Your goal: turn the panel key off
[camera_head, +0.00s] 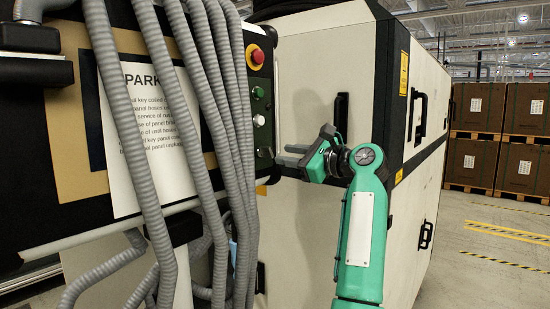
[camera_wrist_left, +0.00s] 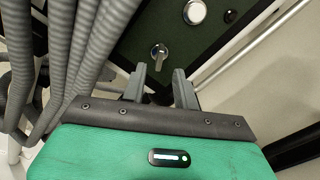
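The panel key (camera_wrist_left: 158,52) is a small silver key in a round lock on the dark panel in the left wrist view. It sits just beyond my left fingertips, roughly in line with the gap between them. My left gripper (camera_wrist_left: 160,75) is open, with two grey fingers apart and nothing clearly held. In the head view my left gripper (camera_head: 287,155) points left at the lower end of the button panel (camera_head: 261,137). The key is too small there to make out clearly. I cannot tell whether a finger touches it. My right gripper is not in view.
Thick grey hoses (camera_head: 230,130) hang close to the left of the panel. A pale cabinet (camera_head: 325,75) stands behind my arm. Stacked boxes (camera_head: 495,108) are far right.

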